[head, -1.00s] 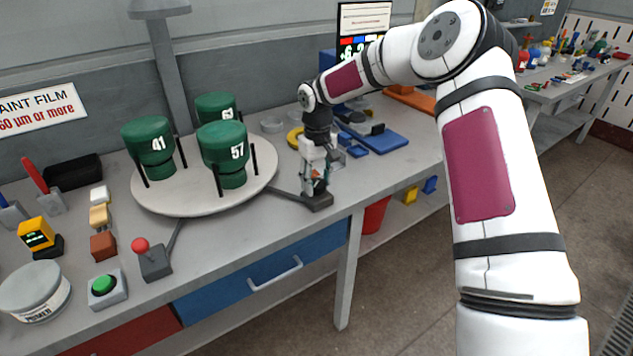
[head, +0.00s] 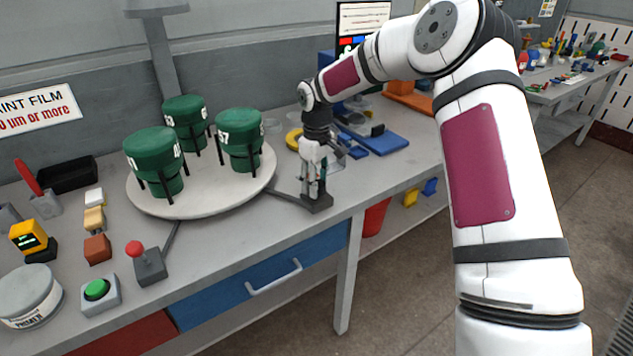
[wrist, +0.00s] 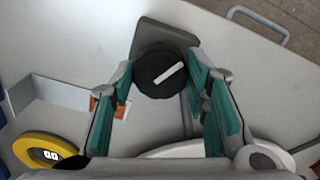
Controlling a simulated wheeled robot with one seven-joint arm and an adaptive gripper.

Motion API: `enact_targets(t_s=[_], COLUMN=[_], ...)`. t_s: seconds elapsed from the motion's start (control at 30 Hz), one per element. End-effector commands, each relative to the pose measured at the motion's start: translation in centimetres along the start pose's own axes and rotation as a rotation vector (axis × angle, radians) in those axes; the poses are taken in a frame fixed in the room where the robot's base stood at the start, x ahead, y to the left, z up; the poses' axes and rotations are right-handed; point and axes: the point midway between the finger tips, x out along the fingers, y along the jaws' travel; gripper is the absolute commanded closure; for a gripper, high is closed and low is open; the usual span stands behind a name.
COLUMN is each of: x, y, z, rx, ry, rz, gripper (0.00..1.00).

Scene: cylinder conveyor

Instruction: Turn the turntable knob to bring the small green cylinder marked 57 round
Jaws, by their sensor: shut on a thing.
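The green cylinder marked 57 (head: 241,135) stands upright in a dark holder at the right of the round pale turntable (head: 212,196). Its number is partly turned to the left. A wide green cylinder (head: 152,146) stands at the front left with its number turned half out of sight. A third green cylinder (head: 184,112) stands at the back. My gripper (head: 316,190) points down at the knob base right of the turntable. In the wrist view its fingers are shut on the black knob (wrist: 153,82), whose white mark slants up to the right.
A red-topped joystick (head: 149,265) and a green button (head: 97,290) stand front left of the turntable. A yellow ring (head: 293,139) and blue parts (head: 375,138) lie behind my gripper.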

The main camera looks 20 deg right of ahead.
Motion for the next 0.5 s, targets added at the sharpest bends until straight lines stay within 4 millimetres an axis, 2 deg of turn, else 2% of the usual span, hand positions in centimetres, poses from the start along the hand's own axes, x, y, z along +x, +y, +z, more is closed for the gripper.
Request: enact_targets(t_s=[0.5], x=[0.14], y=[-0.09], z=[0.00], rx=[-0.076], ry=[-0.001], rz=[-0.002], gripper=[0.86])
